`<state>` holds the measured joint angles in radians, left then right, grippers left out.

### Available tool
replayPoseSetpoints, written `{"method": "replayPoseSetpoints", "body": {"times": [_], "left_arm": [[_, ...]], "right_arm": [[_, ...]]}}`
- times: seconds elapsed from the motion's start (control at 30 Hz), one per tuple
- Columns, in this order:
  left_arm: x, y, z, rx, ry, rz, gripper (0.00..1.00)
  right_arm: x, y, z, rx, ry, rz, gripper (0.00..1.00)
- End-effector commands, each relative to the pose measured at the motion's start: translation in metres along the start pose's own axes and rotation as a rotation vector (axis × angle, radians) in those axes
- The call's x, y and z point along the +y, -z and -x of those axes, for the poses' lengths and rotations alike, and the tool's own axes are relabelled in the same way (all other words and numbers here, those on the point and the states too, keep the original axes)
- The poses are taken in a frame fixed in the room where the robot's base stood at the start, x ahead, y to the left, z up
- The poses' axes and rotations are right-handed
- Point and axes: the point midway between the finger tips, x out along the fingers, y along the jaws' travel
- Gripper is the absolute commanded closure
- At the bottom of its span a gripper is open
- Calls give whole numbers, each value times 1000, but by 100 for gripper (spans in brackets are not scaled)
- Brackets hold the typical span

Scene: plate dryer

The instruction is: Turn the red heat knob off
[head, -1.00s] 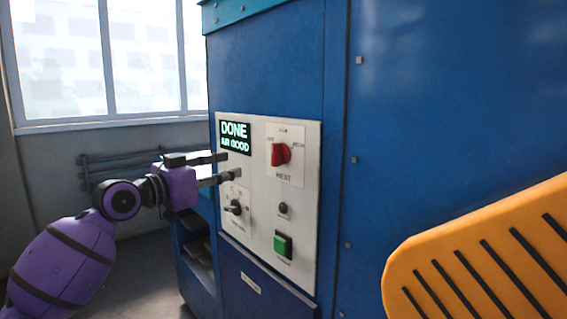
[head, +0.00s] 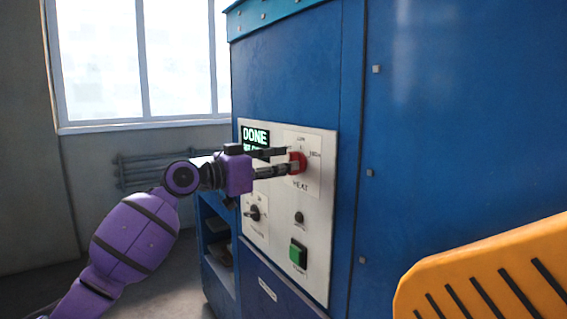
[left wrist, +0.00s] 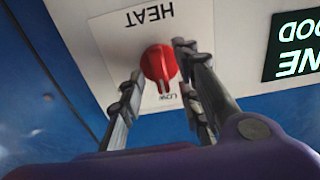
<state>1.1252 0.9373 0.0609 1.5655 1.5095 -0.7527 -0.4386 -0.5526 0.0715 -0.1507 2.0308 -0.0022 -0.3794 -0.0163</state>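The red heat knob (head: 298,163) is on the white control panel (head: 318,215) of a blue machine, above the word HEAT. In the left wrist view the knob (left wrist: 158,64) shows upside down, its white mark near the LOW label. My left gripper (head: 285,161) is at the knob, fingers pointing at the panel. In the left wrist view its fingers (left wrist: 157,70) are open, one on each side of the knob. The right-hand finger is very close to it; I cannot tell whether it touches. My right gripper is not in view.
The panel also has a lit display (head: 256,136) reading DONE, a black selector knob (head: 253,212), a small dark button (head: 299,217) and a green button (head: 298,253). An orange slotted panel (head: 440,275) fills the lower right. Pipes (head: 140,168) run along the wall at left.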

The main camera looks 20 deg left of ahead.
Motion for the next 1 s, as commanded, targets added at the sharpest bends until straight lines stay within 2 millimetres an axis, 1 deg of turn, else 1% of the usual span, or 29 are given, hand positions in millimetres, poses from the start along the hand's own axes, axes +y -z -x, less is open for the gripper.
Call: {"method": "replayPoseSetpoints", "body": {"times": [0.1, 0.3, 0.33, 0.57, 0.83, 1.0], "left_arm": [[0, 0, -5, 0, 0, 0, 69], [0, -1, -6, 0, 0, 0, 69], [0, -1, -5, 0, 0, 0, 70], [0, -1, -5, 0, 0, 0, 100], [0, 0, -5, 0, 0, 8, 100], [0, 1, -5, 0, 0, 50, 100]], "right_arm": [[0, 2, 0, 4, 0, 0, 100], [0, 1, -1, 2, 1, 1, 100], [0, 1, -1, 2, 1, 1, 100], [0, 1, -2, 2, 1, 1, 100], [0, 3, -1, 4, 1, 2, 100], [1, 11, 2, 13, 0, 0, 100]]}}
